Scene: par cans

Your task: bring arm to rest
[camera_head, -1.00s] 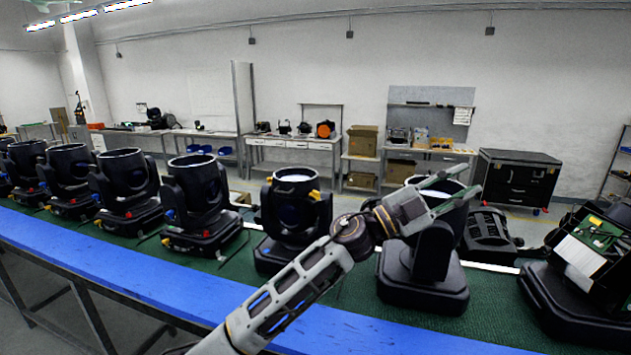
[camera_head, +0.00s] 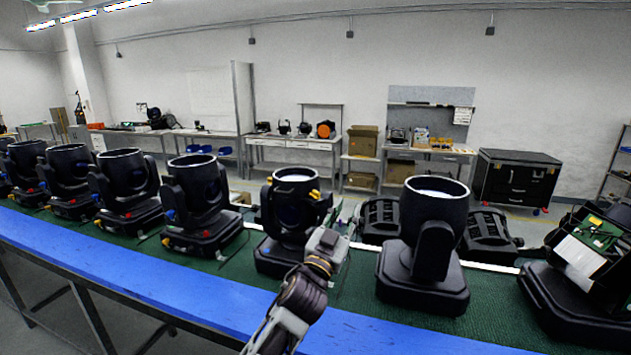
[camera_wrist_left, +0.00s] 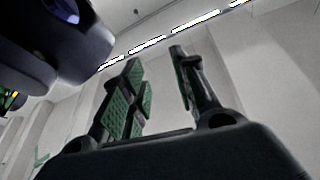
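My left gripper (camera_head: 342,226) is raised over the green mat, between two black stage lights. In the left wrist view its two green-padded fingers (camera_wrist_left: 158,85) stand apart with nothing between them. The black light with yellow clips (camera_head: 290,205) is just left of the gripper; I cannot tell whether they touch. The larger black light (camera_head: 430,235) stands upright to its right. Part of a dark rounded housing (camera_wrist_left: 75,45) fills the upper left of the left wrist view. My right gripper is not in view.
Several more black lights (camera_head: 125,180) line the bench at left. An opened unit with a green circuit board (camera_head: 598,240) is at far right. The bench has a blue front edge (camera_head: 130,270) and green mat (camera_head: 500,300). Black bases (camera_head: 490,232) lie behind the larger light.

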